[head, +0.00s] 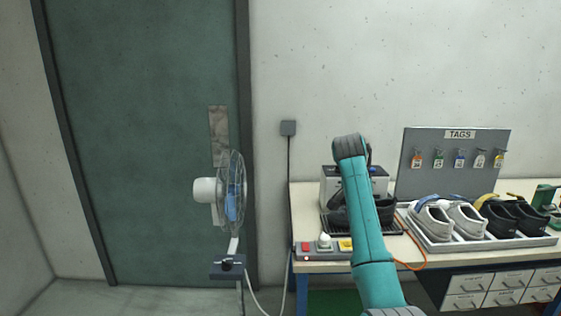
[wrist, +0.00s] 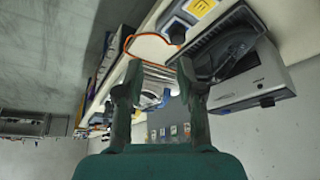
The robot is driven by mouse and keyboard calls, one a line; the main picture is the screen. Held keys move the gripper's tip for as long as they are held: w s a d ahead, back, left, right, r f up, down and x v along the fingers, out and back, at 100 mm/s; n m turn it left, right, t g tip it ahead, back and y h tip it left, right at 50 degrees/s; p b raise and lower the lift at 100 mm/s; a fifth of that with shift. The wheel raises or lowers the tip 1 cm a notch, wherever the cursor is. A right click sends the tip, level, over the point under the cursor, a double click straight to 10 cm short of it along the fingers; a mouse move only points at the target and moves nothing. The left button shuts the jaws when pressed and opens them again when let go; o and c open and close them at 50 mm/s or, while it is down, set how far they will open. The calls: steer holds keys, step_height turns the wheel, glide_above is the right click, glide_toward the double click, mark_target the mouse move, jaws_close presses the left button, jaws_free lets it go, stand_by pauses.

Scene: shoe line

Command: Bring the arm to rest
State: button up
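My arm (head: 363,215) is raised in front of the workbench in the head view, with its upper end bent over near a grey box. My gripper (wrist: 158,88) shows in the wrist view with its two fingers apart and nothing between them. In the head view the gripper itself is hidden behind the arm. The wrist view is turned, with the bench along the top. Dark shoes on a rack (wrist: 205,65) and the grey box (wrist: 262,75) are beyond the right finger, apart from it as far as I can tell.
The bench (head: 305,220) bears a tray (head: 436,247) of white and black shoes and a TAGS board (head: 410,182). A control strip (head: 315,256) with buttons lies at its front left. A fan (head: 232,195) stands left of the bench, before a green door (head: 130,130). An orange cable (head: 424,255) hangs over the front edge.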

steer(key=s+f+n+t, duration=0.2)
steer(key=s+f, duration=0.2)
steer(key=f, duration=1.1)
steer(key=s+f+n+t, duration=0.15)
steer(key=s+f, duration=0.25)
steer(key=f, duration=1.1)
steer(key=s+a+f+n+t+y, duration=0.1)
steer(key=s+f+n, duration=0.1)
steer(key=s+f, duration=0.65)
steer(key=s+a+f+n+t+y, duration=0.1)
steer(key=s+a+f, duration=0.1)
steer(key=s+f, duration=0.65)
steer(key=s+a+r+n+t+y, duration=0.1)
steer(key=s+r+t, duration=0.15)
steer(key=s, duration=1.15)
steer(key=s+a+r+n+t, duration=0.1)
steer(key=s+r+n, duration=0.15)
steer(key=s, duration=1.15)
steer(key=s+r+t, duration=0.2)
steer(key=s+r, duration=1.5)
steer(key=r, duration=0.3)
steer(key=shift+n+t+y, duration=0.4)
